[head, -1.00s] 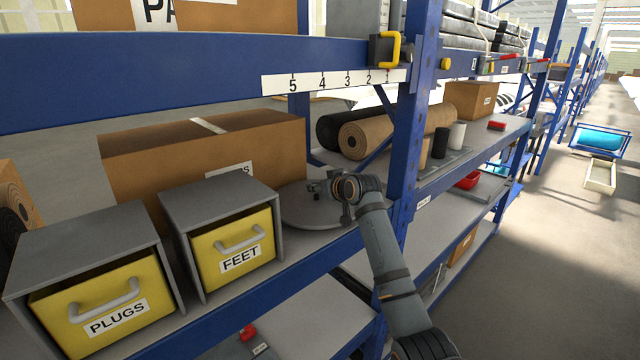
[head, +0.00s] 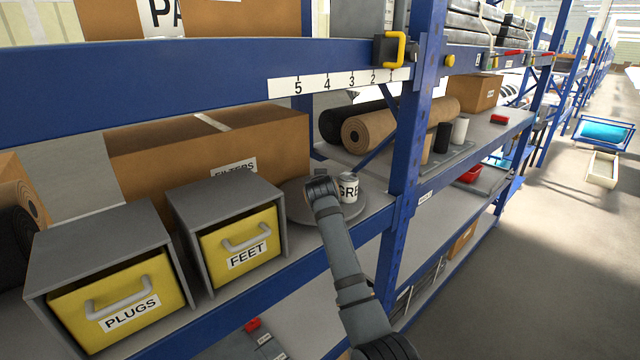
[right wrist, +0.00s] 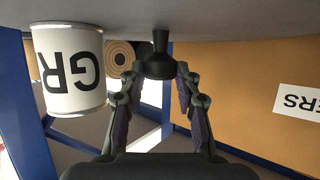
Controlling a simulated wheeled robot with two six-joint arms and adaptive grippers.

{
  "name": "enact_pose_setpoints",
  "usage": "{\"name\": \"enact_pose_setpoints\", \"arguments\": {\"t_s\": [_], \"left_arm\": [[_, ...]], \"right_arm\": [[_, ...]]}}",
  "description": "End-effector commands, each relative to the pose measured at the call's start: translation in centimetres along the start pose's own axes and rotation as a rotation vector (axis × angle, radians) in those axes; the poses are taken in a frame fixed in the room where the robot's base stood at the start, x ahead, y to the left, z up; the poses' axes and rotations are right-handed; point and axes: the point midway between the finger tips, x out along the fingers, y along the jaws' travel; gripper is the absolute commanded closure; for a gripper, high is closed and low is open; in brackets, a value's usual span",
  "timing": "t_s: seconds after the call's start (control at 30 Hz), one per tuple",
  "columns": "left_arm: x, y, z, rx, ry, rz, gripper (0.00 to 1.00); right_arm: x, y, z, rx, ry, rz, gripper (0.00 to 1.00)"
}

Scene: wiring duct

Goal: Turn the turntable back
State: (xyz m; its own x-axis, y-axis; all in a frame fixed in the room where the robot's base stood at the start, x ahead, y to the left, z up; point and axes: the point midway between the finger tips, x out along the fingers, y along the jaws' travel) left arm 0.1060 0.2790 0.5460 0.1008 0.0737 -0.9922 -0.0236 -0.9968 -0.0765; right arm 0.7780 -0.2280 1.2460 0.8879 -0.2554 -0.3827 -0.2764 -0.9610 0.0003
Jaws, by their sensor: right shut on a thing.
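The turntable (head: 296,208) is a grey round disc on the shelf, right of the FEET bin; its grey surface also fills the top of the right wrist view (right wrist: 235,18). A white can (head: 349,187) lettered "GR" stands on its right side; in the right wrist view the can (right wrist: 72,72) is upside down at left. My right gripper (head: 322,186) is over the disc, left of the can. In the right wrist view its fingers (right wrist: 160,75) are shut on a black knob (right wrist: 159,50) at the disc. The head view hides the fingertips. My left gripper is out of view.
The FEET bin (head: 240,250) and PLUGS bin (head: 125,305) stand to the left. A large FILTERS carton (head: 215,150) is behind. A blue rack post (head: 408,130) rises close on the right. A blue beam (head: 200,85) crosses above.

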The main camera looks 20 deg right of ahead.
Motion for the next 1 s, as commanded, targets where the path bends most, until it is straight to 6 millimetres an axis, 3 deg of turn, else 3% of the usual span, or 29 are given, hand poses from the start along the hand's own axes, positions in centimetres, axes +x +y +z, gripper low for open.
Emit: {"name": "enact_pose_setpoints", "arguments": {"t_s": [0.83,0.87,1.0], "left_arm": [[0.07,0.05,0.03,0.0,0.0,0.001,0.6],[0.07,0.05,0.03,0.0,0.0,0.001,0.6],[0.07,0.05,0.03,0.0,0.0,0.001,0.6]], "right_arm": [[-0.04,-0.02,-0.25,0.027,0.005,0.06,1.0],[-0.04,-0.02,-0.25,0.027,0.005,0.06,0.64],[-0.02,-0.01,-0.17,0.026,0.003,0.06,0.45]]}}
